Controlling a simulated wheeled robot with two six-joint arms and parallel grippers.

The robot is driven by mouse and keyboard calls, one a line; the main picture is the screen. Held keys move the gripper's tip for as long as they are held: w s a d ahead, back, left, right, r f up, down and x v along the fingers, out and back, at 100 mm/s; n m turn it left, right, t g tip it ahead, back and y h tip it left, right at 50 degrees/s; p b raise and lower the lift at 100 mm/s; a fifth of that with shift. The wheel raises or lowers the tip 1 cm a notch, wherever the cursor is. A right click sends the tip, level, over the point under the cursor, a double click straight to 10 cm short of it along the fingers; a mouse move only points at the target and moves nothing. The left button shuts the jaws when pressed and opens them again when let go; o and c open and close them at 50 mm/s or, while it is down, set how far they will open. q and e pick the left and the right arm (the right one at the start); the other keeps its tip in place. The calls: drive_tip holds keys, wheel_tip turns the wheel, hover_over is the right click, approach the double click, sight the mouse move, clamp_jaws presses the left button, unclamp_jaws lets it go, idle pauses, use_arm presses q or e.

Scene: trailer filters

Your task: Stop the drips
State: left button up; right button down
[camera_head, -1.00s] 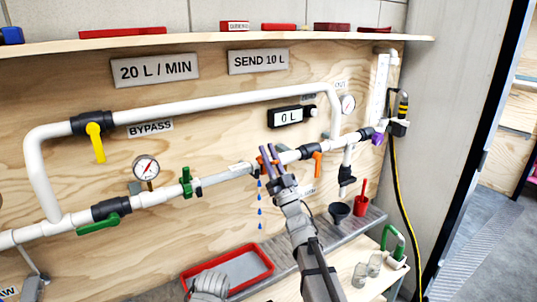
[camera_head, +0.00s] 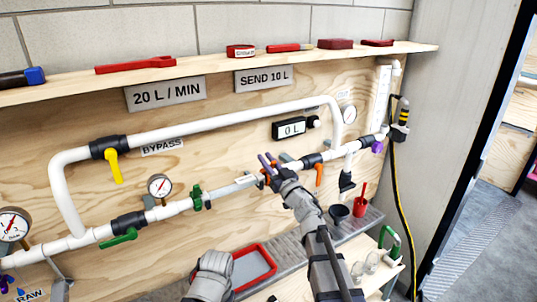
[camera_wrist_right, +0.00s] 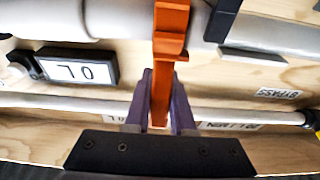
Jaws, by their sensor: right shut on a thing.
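My right gripper (camera_head: 268,163) is at the middle of the white pipe line in the head view. Its purple fingers are shut on an orange handle (camera_wrist_right: 160,100), as the right wrist view shows. The handle runs from the white pipe (camera_wrist_right: 180,20) down between the fingers. In the head view my gripper partly covers it and the joint there. No blue drops show below the joint. A second orange handle (camera_head: 319,175) hangs from a black valve (camera_head: 312,159) just to the right. My left gripper's fingers do not show.
A red-rimmed tray (camera_head: 272,262) stands on the bench below. A dark funnel (camera_head: 339,212) and a red cup (camera_head: 361,207) stand to its right. A green valve (camera_head: 197,197) and gauge (camera_head: 160,186) are to the left. The display (camera_head: 289,128) reads 0 L. Tools lie on the shelf (camera_head: 215,64).

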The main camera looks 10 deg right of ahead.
sight(273, 167)
drive_tip(key=shift+w, duration=0.2)
idle(0.4)
drive_tip(key=c, duration=0.8)
unclamp_jaws()
drive_tip(key=shift+o, duration=0.2)
drive_tip(key=shift+s, duration=0.1)
drive_tip(key=b+v, duration=0.1)
drive_tip(key=v, duration=0.6)
drive_tip(key=shift+s+d+r, duration=0.1)
drive_tip(key=shift+s, duration=0.25)
